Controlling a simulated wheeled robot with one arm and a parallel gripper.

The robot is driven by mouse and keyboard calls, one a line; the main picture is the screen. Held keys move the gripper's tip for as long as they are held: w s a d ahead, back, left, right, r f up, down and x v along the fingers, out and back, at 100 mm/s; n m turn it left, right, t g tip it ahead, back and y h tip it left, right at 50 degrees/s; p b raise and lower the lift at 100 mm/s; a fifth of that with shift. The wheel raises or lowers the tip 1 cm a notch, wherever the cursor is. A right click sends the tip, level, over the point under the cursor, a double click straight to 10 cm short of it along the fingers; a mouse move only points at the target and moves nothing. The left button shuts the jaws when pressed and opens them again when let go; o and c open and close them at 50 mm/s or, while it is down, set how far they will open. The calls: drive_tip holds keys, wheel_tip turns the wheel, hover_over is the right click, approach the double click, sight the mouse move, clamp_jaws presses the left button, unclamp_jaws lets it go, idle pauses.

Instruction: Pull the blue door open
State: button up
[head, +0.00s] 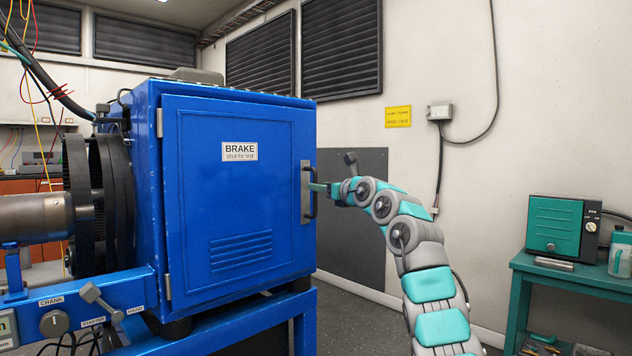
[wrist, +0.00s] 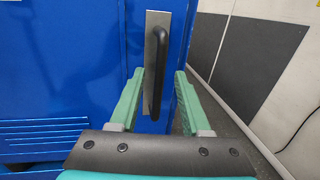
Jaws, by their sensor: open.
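The blue door (head: 215,215) is on the front of the blue brake cabinet and looks shut. It carries a white "BRAKE" label (head: 239,151) and louvre slots low down. Its black bar handle (head: 310,190) stands upright on a grey plate at the door's right edge. My gripper (head: 322,188) is at the handle, reaching in from the right. In the wrist view the two green fingers of my gripper (wrist: 158,95) are open, one on each side of the black handle (wrist: 155,70). I cannot tell whether either finger touches it.
A grey panel (head: 352,220) is on the wall behind my arm. A teal bench (head: 570,275) with a teal box (head: 560,228) stands at the right. A control lever (head: 100,300) sticks up left of the door. Floor right of the cabinet is open.

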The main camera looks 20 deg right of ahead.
sight(315, 212)
drive_tip(key=shift+w+a+p, duration=0.15)
drive_tip(key=shift+w+p, duration=0.25)
drive_tip(key=shift+w, duration=0.5)
drive_tip(key=shift+w+a+p, duration=0.15)
drive_tip(key=shift+w+p, duration=0.25)
drive_tip(key=shift+w, duration=0.5)
drive_tip(key=shift+c, duration=0.3)
clamp_jaws()
